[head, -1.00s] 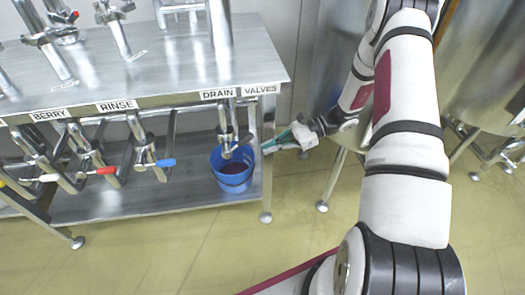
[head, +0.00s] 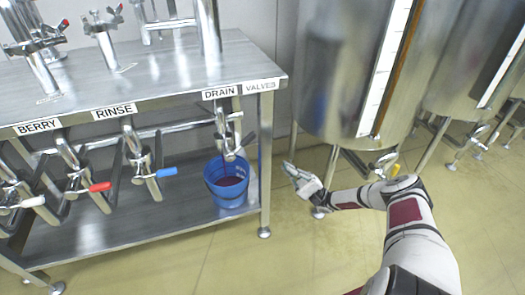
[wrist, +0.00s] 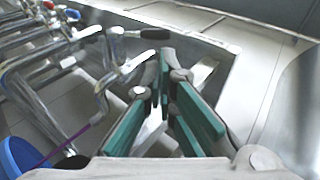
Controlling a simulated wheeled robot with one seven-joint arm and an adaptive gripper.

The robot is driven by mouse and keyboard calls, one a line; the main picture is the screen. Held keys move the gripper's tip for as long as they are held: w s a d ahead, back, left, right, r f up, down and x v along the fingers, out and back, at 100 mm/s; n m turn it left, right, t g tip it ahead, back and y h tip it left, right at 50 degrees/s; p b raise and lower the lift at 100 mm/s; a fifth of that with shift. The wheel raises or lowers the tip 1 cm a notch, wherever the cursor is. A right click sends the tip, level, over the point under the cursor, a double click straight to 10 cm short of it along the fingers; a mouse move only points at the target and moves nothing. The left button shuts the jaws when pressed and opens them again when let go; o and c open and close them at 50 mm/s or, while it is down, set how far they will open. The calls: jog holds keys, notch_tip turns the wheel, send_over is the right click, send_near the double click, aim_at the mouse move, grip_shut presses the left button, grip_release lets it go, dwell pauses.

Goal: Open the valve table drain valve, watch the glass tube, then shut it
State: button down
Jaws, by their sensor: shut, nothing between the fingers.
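The drain valve (head: 229,143) hangs under the right end of the valve table (head: 150,70), below the DRAIN label. A thin dark purple stream (wrist: 80,138) runs from its spout in the wrist view. A blue bucket (head: 226,196) below it holds dark red liquid. The glass tube (head: 393,75) appears as a brown column beside a white scale on the tank (head: 335,75); its liquid level is not clear. My gripper (head: 287,167) is shut and empty, right of the table leg and apart from the valve. Its green-padded fingers (wrist: 162,72) meet at the tips in the wrist view.
A table leg (head: 265,170) stands between bucket and gripper. Another tank (head: 460,70) stands at right. The front floor is clear.

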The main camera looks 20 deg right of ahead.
jog(key=x, duration=1.3)
jog(key=shift+a+r, duration=0.25)
jog(key=shift+a, duration=0.05)
jog(key=shift+w+r, duration=0.1)
jog(key=shift+r+n+g+h+p, duration=0.3)
jog(key=shift+g+p, duration=0.1)
jog(key=shift+p, duration=0.25)
